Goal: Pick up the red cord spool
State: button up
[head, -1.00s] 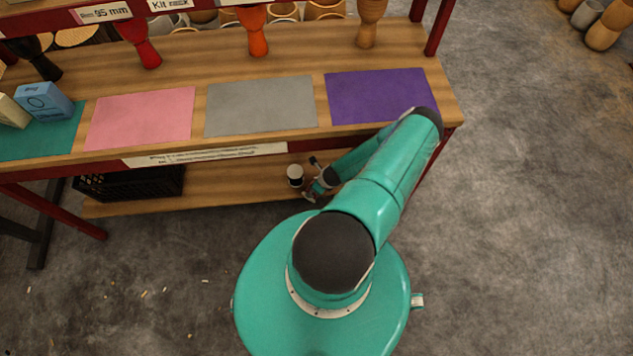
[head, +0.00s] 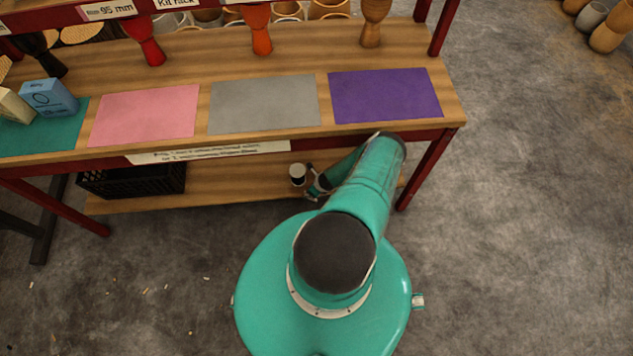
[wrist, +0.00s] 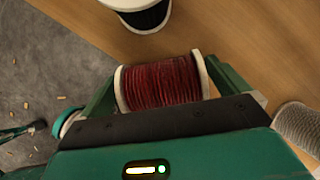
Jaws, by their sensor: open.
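The red cord spool (wrist: 162,83), dark red cord between pale flanges, lies on its side on the wooden lower shelf in the wrist view. My gripper (wrist: 161,75) is open, with one green finger beside each flange, so the spool sits between them. The right finger is very close to its flange; I cannot tell whether it touches. The palm hides the spool's near side. In the head view my gripper (head: 317,190) is small and low at the lower shelf, and the red spool cannot be made out there.
A black spool with white flanges (wrist: 150,18) stands just beyond; it also shows in the head view (head: 297,174). A greyish spool (wrist: 298,124) is at right. A black crate (head: 132,180) sits on the shelf's left. The workbench top (head: 203,70) overhangs the lower shelf (head: 230,183).

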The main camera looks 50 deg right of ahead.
jog(key=c, duration=1)
jog(key=shift+d+r, duration=0.1)
jog(key=shift+r, duration=0.45)
notch_tip(320, 180, up, 2)
jog(key=shift+r, duration=0.1)
jog(key=s+a+r, duration=0.2)
jog(key=r, duration=0.1)
jog(key=s+a+r, duration=0.1)
jog(key=r, duration=0.1)
jog(key=shift+s+a+r, duration=0.1)
jog(key=shift+s+r, duration=0.1)
jog(key=shift+r, duration=0.05)
jog(key=s+a+r, duration=0.4)
jog(key=s+a, duration=0.2)
jog(key=shift+s+a+r, duration=0.15)
jog(key=shift+s+a, duration=0.15)
jog(key=shift+a, duration=0.05)
jog(key=shift+s, duration=0.1)
